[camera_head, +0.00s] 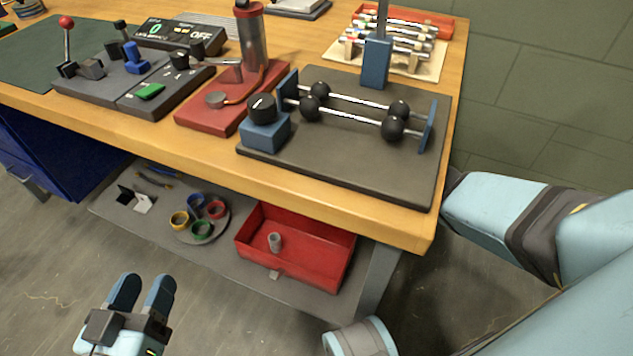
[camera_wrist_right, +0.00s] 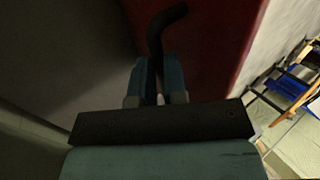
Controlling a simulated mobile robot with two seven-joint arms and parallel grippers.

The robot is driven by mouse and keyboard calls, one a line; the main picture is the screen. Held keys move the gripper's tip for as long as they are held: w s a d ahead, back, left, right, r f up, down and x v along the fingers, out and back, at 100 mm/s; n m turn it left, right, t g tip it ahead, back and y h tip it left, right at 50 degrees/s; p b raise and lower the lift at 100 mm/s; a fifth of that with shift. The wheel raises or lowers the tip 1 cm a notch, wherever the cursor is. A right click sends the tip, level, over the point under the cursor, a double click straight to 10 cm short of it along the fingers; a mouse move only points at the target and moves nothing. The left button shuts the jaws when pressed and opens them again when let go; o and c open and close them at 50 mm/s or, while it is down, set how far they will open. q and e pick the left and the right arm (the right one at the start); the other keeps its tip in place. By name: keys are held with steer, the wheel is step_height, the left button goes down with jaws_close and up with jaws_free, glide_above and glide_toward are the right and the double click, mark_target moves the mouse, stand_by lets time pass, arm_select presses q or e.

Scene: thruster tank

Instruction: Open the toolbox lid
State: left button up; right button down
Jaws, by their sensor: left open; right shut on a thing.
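A red box (camera_head: 325,273), which looks like the toolbox, sits on the grey lower shelf under the bench. Its top is uncovered, a grey cylinder (camera_head: 275,242) stands inside, and a small latch (camera_head: 275,274) shows on its front. I cannot make out a lid in the head view. In the right wrist view my right gripper (camera_wrist_right: 161,85) is shut on a dark bent handle (camera_wrist_right: 160,32) beside a red panel (camera_wrist_right: 215,35); I cannot tell if this panel is the lid. My left gripper (camera_head: 143,292) is open and empty above the floor, left of the box.
Coloured rings lie on a round tray (camera_head: 178,236) on the shelf (camera_head: 225,262), left of the box. The wooden bench (camera_head: 330,208) overhangs the shelf and carries a dark board with rods and knobs (camera_head: 345,105), a red-based device and control panels. Floor is free in front.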

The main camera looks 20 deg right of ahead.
arm_select(q)
steer(key=shift+f, duration=0.25)
arm_select(e)
steer(key=shift+s+f, duration=0.2)
steer(key=shift+f, duration=0.3)
steer(key=c, duration=1.4)
jaws_free()
steer(key=shift+f, duration=0.1)
steer(key=shift+o, duration=1.2)
steer(key=shift+w+f, duration=0.1)
steer(key=shift+w+r, duration=0.15)
steer(key=shift+r, duration=0.15)
